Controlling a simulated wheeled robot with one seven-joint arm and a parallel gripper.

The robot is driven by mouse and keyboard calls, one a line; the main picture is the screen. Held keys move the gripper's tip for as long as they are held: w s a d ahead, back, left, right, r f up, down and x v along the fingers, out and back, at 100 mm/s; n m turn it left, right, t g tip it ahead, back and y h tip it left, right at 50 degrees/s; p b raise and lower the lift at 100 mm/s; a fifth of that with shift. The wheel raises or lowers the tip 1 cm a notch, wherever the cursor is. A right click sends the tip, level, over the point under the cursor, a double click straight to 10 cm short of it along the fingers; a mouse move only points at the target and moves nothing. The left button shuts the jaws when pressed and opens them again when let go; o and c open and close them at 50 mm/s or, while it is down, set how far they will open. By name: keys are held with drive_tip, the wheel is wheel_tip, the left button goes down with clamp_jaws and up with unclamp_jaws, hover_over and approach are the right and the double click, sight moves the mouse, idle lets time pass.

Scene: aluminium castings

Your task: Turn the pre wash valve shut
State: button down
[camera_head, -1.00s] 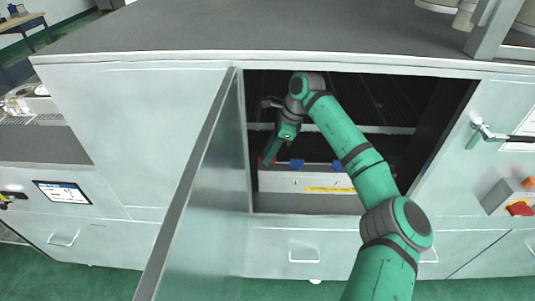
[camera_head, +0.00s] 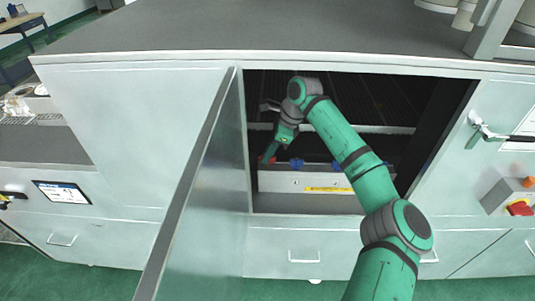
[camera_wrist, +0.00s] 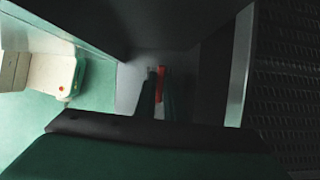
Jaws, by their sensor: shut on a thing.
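A grey valve block (camera_head: 280,184) sits low inside the open cabinet, with a row of small valve handles along its top. A red handle (camera_head: 265,160) is at its left end, and blue handles (camera_head: 297,164) are to the right of it. My gripper (camera_head: 271,154) reaches down to the left end and is shut on the red handle. In the wrist view the red handle (camera_wrist: 161,84) shows between the fingertips (camera_wrist: 158,96), partly hidden by them. No lettering on the block is readable, so I cannot tell which valve is named pre wash.
The open cabinet door (camera_head: 195,190) stands out to the left of my arm. The opening's right wall (camera_head: 432,135) is dark. A worktop (camera_head: 270,35) lies above. A yellow label (camera_head: 328,189) is on the block's front. A red button (camera_head: 519,208) is at the far right.

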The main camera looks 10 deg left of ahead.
drive_tip(key=m+t, duration=0.2)
drive_tip(key=m, duration=0.4)
drive_tip(key=shift+s, duration=0.1)
drive_tip(key=m+t+h, duration=0.1)
drive_tip(key=m, duration=0.2)
drive_tip(key=m+t, duration=0.1)
drive_tip(key=m, duration=0.2)
drive_tip(key=shift+m+h, duration=0.3)
drive_tip(key=shift+h, duration=0.1)
drive_tip(key=shift+a, duration=0.1)
drive_tip(key=c, duration=1.8)
unclamp_jaws()
drive_tip(key=shift+c, duration=0.2)
drive_tip(key=v, duration=0.6)
drive_tip(key=s+d, duration=0.6)
drive_tip(key=s, duration=0.4)
drive_tip(key=shift+d+f, duration=0.2)
drive_tip(key=shift+f, duration=0.25)
